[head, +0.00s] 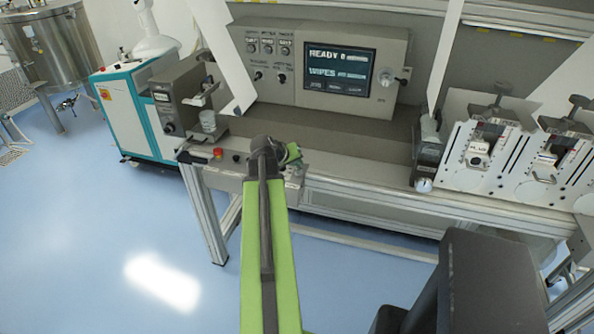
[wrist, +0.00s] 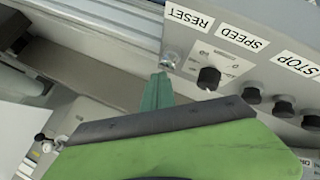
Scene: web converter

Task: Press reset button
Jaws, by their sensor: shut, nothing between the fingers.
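In the wrist view, a grey control panel shows upside down, with a white RESET label (wrist: 187,17). A small pale metallic reset button (wrist: 169,60) sits beside that label, near the panel's edge. My gripper (wrist: 160,78) is shut and empty, its green tip pointing at the button and very close to it. I cannot tell whether they touch. In the head view, my gripper (head: 293,153) is at the front edge of the machine bench, and my arm hides part of the panel.
The wrist view also shows a black speed knob (wrist: 208,78) and dark buttons near the STOP label (wrist: 298,64). In the head view, a red button (head: 218,152) lies left of my arm. A screen (head: 340,72) reading READY stands behind. Blue floor (head: 120,230) is clear at left.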

